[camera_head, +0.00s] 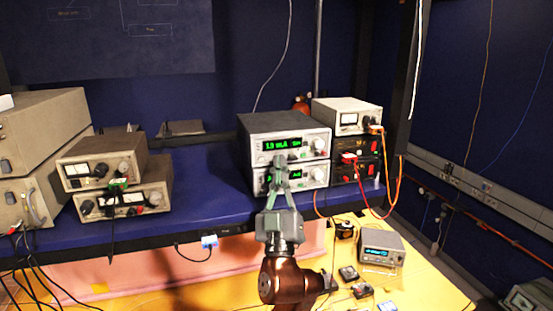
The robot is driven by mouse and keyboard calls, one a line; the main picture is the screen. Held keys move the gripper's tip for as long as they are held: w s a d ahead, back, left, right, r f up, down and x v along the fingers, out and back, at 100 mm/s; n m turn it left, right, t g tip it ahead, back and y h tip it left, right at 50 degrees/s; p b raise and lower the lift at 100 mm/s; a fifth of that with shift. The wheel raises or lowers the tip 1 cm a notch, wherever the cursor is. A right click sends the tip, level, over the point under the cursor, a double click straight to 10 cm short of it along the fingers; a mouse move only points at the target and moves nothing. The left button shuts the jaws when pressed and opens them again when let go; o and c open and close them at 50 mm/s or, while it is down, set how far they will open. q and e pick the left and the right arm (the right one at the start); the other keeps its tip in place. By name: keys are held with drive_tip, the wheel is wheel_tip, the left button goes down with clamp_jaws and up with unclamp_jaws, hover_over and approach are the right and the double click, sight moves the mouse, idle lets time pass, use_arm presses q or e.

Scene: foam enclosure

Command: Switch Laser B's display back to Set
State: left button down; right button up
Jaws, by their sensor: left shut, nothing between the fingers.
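Two stacked grey instruments with green displays stand on the blue shelf in the head view. The upper instrument (289,138) has a lit green readout with small text and knobs at its right. The lower instrument (312,176) also has a green display, partly hidden by my gripper. I cannot read which one is Laser B. My left gripper (281,160) is shut and empty, its fingertips pointing up in front of the stack, near the join of the two front panels. I cannot tell whether it touches a panel. My right gripper is not in view.
A white meter box (346,116) sits on dark units at the right, with red and orange cables hanging down. Older grey meters (104,161) stand at the left. A lower yellow surface (440,280) holds a small instrument (381,247) and small parts.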

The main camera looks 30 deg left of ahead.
use_arm(q)
drive_tip(key=shift+s+d, duration=0.15)
drive_tip(key=shift+s+d, duration=1.6)
drive_tip(key=shift+d, duration=0.3)
